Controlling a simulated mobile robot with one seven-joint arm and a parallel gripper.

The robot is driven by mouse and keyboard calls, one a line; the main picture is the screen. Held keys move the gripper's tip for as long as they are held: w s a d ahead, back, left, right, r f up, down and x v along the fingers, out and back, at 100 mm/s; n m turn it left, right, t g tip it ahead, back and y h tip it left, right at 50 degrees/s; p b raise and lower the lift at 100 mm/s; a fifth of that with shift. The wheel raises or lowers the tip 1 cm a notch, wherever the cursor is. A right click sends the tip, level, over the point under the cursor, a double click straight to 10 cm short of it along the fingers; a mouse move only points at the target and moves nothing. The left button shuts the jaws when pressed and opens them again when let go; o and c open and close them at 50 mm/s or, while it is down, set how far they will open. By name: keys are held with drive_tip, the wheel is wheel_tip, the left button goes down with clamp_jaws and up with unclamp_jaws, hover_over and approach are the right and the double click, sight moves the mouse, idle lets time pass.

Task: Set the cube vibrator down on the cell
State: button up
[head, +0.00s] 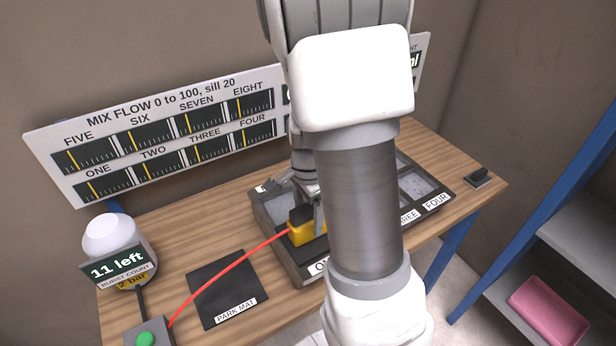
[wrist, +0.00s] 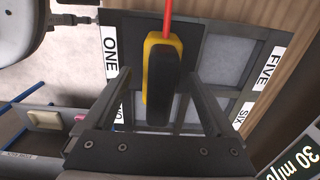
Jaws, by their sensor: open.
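The cube vibrator (head: 300,233) is a yellow block with a black top and a red hose. It is at the left end of the grey divided tray (head: 262,212), near the label ONE. In the wrist view the vibrator (wrist: 151,70) lies over the cell beside the ONE label (wrist: 111,57), its black part reaching towards the second cell. My gripper (wrist: 160,78) is open, with one finger on either side of the vibrator and gaps visible. In the head view my arm hides most of the gripper and the tray's middle. Whether the vibrator's underside touches the cell is hidden.
A white bottle (head: 108,236) with an "11 left" display and a green-button box (head: 146,338) stand further left. The gauge board (head: 160,135) is behind. A small dark block (head: 478,178) is at the right.

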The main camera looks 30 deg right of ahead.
wheel_tip(320, 180, up, 14)
drive_tip(key=p, duration=0.1)
idle(0.9)
